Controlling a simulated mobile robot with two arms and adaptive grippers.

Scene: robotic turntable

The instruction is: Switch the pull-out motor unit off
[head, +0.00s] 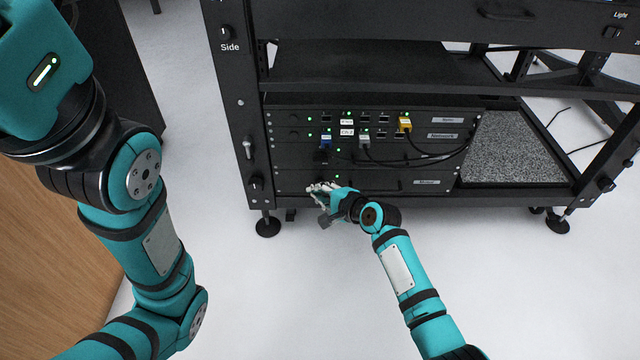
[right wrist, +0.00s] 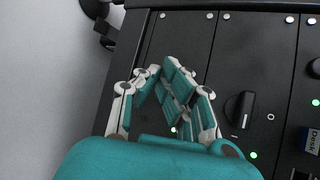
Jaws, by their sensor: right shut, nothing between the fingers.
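The motor unit (head: 390,184) is the lowest black drawer front in the rack, with a label at its right end and a lit green light (head: 338,177). My right gripper (head: 314,188) is shut and empty at the left part of this front. In the right wrist view its fingers (right wrist: 178,72) lie over the lowest panel (right wrist: 180,38), where a green light shows between them. Any knob on this panel is hidden behind the fingers; I cannot tell whether they touch it. My left gripper is out of view.
The panel above has a black knob (right wrist: 240,108) close beside my fingers, and a green light. Higher up are a network unit (head: 441,136) with plugged cables (head: 440,158). A rack post with knobs (head: 254,182) stands to the left. Floor in front is clear.

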